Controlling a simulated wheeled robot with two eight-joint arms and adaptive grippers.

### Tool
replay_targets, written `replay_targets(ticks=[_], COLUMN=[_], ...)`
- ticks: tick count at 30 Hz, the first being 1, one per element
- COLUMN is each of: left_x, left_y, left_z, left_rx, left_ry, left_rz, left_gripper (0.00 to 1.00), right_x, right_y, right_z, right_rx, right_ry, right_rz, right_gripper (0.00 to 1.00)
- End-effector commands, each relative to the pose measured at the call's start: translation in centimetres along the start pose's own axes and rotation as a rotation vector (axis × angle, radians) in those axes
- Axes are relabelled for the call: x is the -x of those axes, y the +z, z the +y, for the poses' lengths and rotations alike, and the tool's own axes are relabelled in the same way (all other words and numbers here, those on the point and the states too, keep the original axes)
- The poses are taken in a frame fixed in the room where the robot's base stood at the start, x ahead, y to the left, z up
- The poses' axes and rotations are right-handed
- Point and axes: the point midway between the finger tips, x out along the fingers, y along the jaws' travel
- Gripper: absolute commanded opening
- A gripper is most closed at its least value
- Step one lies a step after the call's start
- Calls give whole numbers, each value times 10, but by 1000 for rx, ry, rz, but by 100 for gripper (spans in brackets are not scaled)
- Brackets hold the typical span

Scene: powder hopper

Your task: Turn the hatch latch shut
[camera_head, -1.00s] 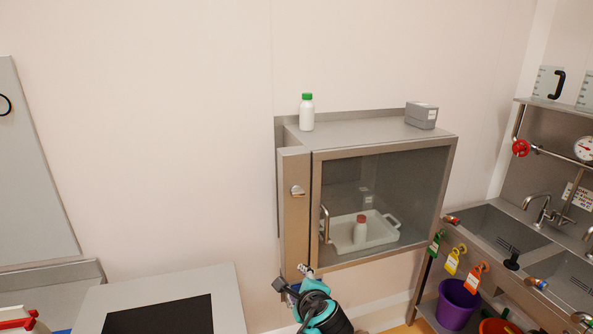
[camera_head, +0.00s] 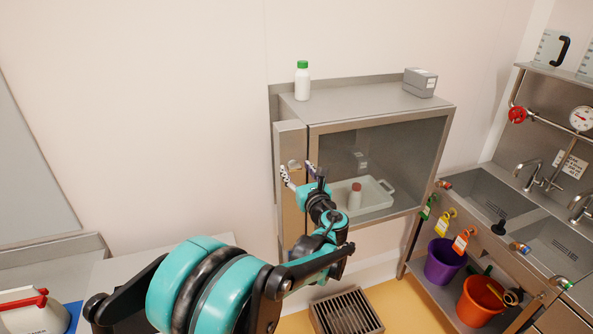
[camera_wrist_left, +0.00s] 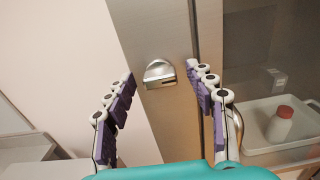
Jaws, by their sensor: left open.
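The hatch (camera_head: 379,112) is a steel wall cabinet with a glass door in a metal frame, and the door looks shut. Its latch (camera_wrist_left: 159,73) is a small silver knob on the steel panel left of the door; in the head view the latch (camera_head: 293,164) shows just above and between my fingers. My left gripper (camera_head: 298,173) is open in front of the panel. In the left wrist view its purple-padded fingers (camera_wrist_left: 160,88) stand apart on either side of the latch, nearer the camera, with no contact visible. My right gripper is not in view.
A white tray (camera_head: 381,187) with a red-capped bottle (camera_head: 355,196) is behind the glass. A green-capped bottle (camera_head: 302,82) and a grey box (camera_head: 420,82) stand on the hatch top. A sink unit (camera_head: 482,213) with hanging tags and buckets is at right.

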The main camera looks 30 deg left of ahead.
Motion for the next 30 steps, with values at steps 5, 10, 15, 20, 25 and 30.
replay_targets(ticks=[5,10,15,20,25,30], left_x=[-6,-5,-5,-5,-5,-5], left_y=[0,0,0,0,0,0], left_z=[0,0,0,0,0,1], left_rx=[1,1,1,2,22,89], left_ry=[1,0,0,0,0,0], left_rz=[0,1,1,1,1,1], left_gripper=[55,53,8,5,5,5], right_x=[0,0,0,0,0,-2], right_y=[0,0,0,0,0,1], right_z=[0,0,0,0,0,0], right_rx=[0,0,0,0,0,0], right_ry=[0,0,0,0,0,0], right_rz=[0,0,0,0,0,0], right_gripper=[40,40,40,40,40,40])
